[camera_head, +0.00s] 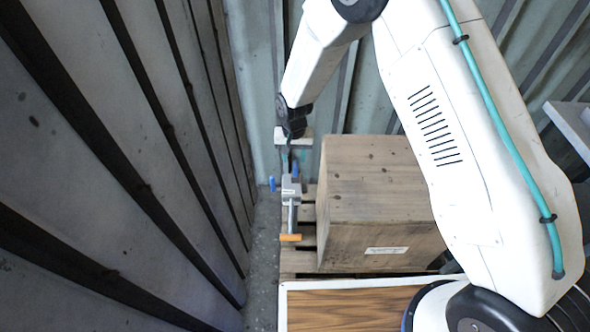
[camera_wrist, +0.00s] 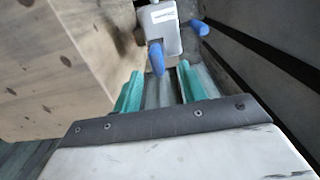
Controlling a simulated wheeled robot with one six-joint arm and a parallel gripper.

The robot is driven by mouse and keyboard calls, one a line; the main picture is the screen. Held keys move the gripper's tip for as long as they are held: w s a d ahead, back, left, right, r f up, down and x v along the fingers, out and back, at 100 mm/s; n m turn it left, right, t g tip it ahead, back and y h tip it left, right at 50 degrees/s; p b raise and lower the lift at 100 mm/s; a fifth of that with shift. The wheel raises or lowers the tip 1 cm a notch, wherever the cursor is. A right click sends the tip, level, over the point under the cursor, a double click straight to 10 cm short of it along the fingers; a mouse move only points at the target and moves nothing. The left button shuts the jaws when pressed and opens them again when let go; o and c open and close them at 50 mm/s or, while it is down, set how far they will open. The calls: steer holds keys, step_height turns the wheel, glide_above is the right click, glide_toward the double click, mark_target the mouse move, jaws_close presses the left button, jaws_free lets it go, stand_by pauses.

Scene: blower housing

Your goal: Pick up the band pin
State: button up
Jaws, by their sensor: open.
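Two blue pins show on a pale grey block (camera_wrist: 160,22); I cannot tell which one is the band pin. In the wrist view one blue pin (camera_wrist: 157,60) points toward me, in line with the gap between my fingers, and the other blue pin (camera_wrist: 199,27) sticks out to the right. My gripper (camera_wrist: 160,74) is open, with teal fingers on either side of the nearer pin's end; I see no contact. In the head view the block (camera_head: 291,187) stands below my gripper (camera_head: 289,158), with one blue pin (camera_head: 272,184) at its left and another (camera_head: 295,168) at its top.
A large wooden crate (camera_head: 375,185) stands close on the right on a pallet (camera_head: 300,262). A corrugated wall (camera_head: 120,170) rises close on the left. An orange-ended part (camera_head: 290,237) hangs below the block. A narrow concrete floor strip (camera_head: 264,250) is clear.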

mark_target(295, 164)
steer(key=f, duration=0.6)
steer(key=shift+w+d+f, duration=0.1)
steer(key=shift+d+f, duration=0.05)
steer(key=shift+d, duration=0.1)
steer(key=shift+c, duration=0.3)
jaws_close()
